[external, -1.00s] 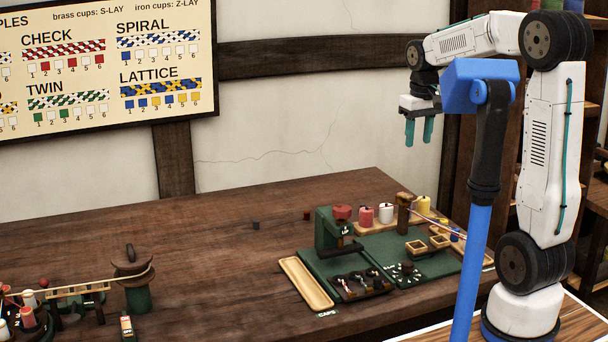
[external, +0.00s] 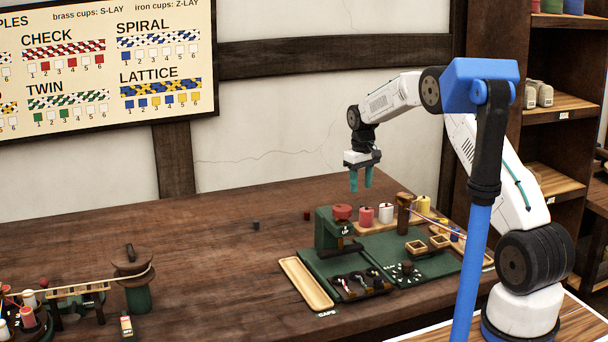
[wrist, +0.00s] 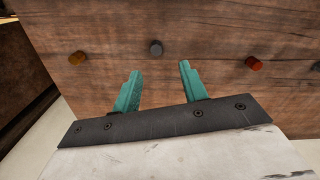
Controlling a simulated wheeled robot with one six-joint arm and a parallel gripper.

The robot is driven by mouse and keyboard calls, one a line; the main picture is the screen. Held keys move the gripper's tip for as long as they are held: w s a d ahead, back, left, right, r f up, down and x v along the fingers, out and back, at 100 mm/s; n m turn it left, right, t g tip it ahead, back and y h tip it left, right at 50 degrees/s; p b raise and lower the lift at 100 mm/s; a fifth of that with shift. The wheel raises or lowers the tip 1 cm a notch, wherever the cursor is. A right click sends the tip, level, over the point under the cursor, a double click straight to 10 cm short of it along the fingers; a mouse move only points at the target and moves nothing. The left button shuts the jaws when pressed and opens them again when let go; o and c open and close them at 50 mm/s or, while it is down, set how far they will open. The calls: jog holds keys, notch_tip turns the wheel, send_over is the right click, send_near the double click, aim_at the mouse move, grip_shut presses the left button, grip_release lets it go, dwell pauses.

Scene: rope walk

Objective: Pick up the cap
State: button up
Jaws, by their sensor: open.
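Small round pieces that look like caps stand on the wooden table. The external view shows a dark grey one (external: 256,225) and a dark red one (external: 306,216) on the bare wood. The wrist view shows a brass-brown one (wrist: 77,58), a grey one (wrist: 155,48) and a copper-red one (wrist: 253,62); another is cut off at the right edge. I cannot tell which is the task's cap. My gripper (external: 361,188) is open and empty, pointing down above the table's back part. In the wrist view, the grey piece appears beyond the gap between my fingers (wrist: 159,70).
An empty wooden tray (external: 306,284) labelled CAPS lies left of a green board with a press (external: 328,230), spools and small boxes. A dark-topped green post (external: 135,285) and more spools stand at the left. The table's middle is largely clear.

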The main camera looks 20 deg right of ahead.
aim_at(363, 205)
jog(key=f, duration=0.6)
jog(key=shift+s+d+f, duration=0.2)
jog(key=shift+s+d, duration=0.1)
jog(key=shift+s, duration=0.1)
grip_shut()
